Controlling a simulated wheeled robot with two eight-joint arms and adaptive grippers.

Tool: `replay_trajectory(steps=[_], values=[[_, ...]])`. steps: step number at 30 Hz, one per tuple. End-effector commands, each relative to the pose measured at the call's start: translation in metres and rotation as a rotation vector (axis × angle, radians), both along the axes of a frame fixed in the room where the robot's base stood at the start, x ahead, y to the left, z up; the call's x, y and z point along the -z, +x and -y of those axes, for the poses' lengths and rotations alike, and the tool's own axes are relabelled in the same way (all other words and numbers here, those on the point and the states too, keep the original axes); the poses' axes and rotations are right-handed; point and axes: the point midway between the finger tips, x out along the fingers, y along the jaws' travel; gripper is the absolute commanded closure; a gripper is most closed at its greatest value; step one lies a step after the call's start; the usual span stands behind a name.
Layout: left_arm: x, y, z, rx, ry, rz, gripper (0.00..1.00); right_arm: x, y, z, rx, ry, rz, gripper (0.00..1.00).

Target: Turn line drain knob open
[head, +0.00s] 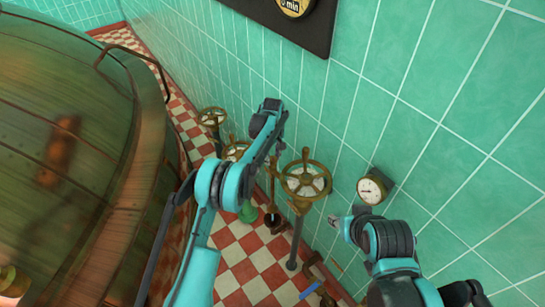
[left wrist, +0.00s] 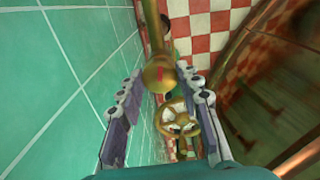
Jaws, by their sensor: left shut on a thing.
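Several brass valve wheels on upright stems stand along the green tiled wall. The nearest wheel (head: 305,180) is right of my left forearm; a middle wheel (head: 235,151) is partly hidden behind it, and a far wheel (head: 212,117) is beyond. In the left wrist view, a brass knob (left wrist: 160,74) with a red mark on its rounded end lies between the fingers of my left gripper (left wrist: 160,90), which is shut on it. A wheel (left wrist: 178,120) shows beyond. I cannot tell which knob is the line drain. My right gripper (head: 336,222) is low by the wall, its jaw opening unclear.
A round gauge (head: 371,189) sticks out from the wall at right. A dark board (head: 290,22) hangs above. The red-and-white checkered floor (head: 240,265) shows between kettle and wall, with pipes low at the wall.

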Motion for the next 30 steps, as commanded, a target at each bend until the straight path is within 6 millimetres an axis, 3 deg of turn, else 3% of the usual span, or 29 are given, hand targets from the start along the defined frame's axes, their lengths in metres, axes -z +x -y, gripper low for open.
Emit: replay_trajectory(steps=[12, 29, 30], values=[[0.0004, -0.0002, 0.0001, -0.201, 0.0, 0.0, 0.94, -0.0006, 0.0, 0.0, 0.0, 0.0, 0.0, 0.6], [0.0003, -0.0001, 0.0001, -0.233, 0.0, 0.0, 0.94, -0.0007, 0.0, 0.0, 0.0, 0.0, 0.0, 0.6], [0.0003, -0.0001, 0.0001, -0.233, 0.0, 0.0, 0.63, -0.0007, 0.0, 0.0, 0.0, 0.0, 0.0, 0.6]])
